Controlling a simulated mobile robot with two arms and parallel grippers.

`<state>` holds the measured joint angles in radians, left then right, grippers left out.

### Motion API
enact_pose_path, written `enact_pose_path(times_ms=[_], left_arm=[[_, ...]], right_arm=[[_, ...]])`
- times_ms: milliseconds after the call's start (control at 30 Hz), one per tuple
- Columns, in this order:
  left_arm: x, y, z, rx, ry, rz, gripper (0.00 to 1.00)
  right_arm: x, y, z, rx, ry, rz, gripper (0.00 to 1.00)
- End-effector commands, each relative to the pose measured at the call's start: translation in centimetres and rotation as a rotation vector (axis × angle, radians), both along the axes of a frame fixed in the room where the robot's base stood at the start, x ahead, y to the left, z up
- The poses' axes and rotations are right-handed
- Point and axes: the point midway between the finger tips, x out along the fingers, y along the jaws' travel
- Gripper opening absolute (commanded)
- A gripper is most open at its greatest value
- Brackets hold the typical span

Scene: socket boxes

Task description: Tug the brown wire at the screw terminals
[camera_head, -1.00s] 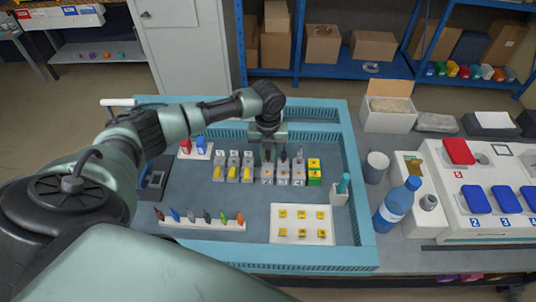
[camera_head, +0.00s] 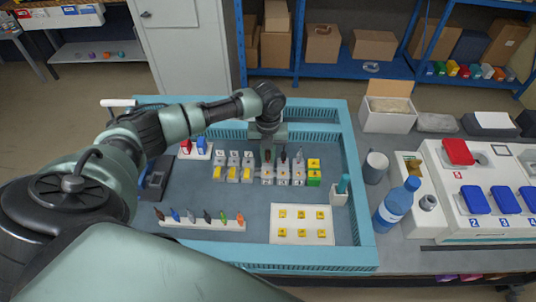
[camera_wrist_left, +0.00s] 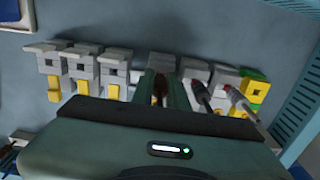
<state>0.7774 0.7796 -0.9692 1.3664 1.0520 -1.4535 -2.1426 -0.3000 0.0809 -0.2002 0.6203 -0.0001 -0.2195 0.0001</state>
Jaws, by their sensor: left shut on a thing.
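My left gripper (camera_head: 268,153) reaches down from the arm over the row of grey screw terminals (camera_head: 268,179). In the left wrist view its fingers (camera_wrist_left: 162,92) are shut on the brown wire (camera_wrist_left: 159,93), which stands at the leftmost terminal of the right-hand group. The fingers hide much of this wire and its terminal. A black wire (camera_wrist_left: 201,95) and a grey wire (camera_wrist_left: 240,100) stand in the terminals just to the right. My right gripper is not in view.
Lever terminals with yellow levers (camera_head: 233,174) stand left of the screw terminals, and a yellow-green terminal (camera_head: 314,172) stands right. In front are a rack of coloured wire pieces (camera_head: 200,222) and a white plate (camera_head: 303,224). The blue tray's wall (camera_head: 354,190) bounds the area.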

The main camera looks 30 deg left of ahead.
Motion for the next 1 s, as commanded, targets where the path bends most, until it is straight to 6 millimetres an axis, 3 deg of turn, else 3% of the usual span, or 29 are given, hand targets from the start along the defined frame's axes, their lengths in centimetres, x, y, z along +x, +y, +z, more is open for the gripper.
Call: enact_pose_path(times_ms=[667,700,800,1000], left_arm=[[0.18,0.04,-0.09,0.0,-0.006,0.001,0.0],[0.17,0.05,-0.1,0.0,-0.004,0.001,0.18],[0.14,0.04,-0.14,0.0,-0.004,0.001,0.4],[0.1,0.03,-0.18,0.001,-0.003,0.001,0.4]], right_arm=[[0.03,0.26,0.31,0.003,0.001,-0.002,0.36],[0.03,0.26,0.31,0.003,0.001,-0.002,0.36],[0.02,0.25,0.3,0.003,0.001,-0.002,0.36],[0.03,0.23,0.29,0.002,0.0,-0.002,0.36]])
